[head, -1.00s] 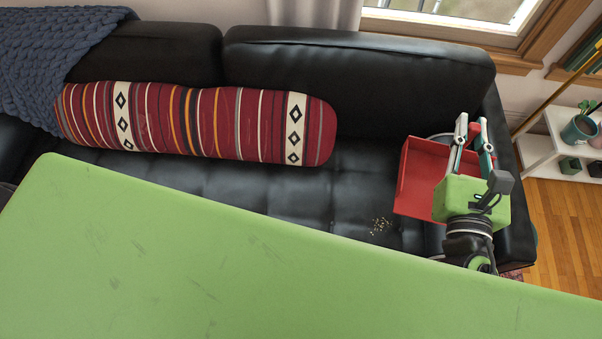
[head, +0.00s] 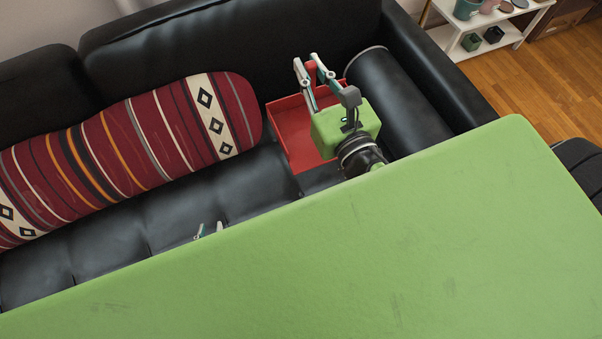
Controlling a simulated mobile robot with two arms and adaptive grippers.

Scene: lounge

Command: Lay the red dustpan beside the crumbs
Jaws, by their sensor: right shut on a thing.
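The red dustpan (head: 291,128) is over the black seat, just right of the striped cushion. I cannot tell whether the pan touches the seat. The crumbs do not show in the current view. My left gripper (head: 209,230) shows only its fingertips above my green body panel, over the seat; they look apart, with nothing between them.
A striped bolster cushion (head: 150,142) lies along the seat at left. A black cylindrical bolster (head: 402,100) lies by the armrest (head: 445,55), right of my right gripper. Bare seat (head: 165,215) shows in front of the striped cushion. A white shelf (head: 465,42) stands beyond.

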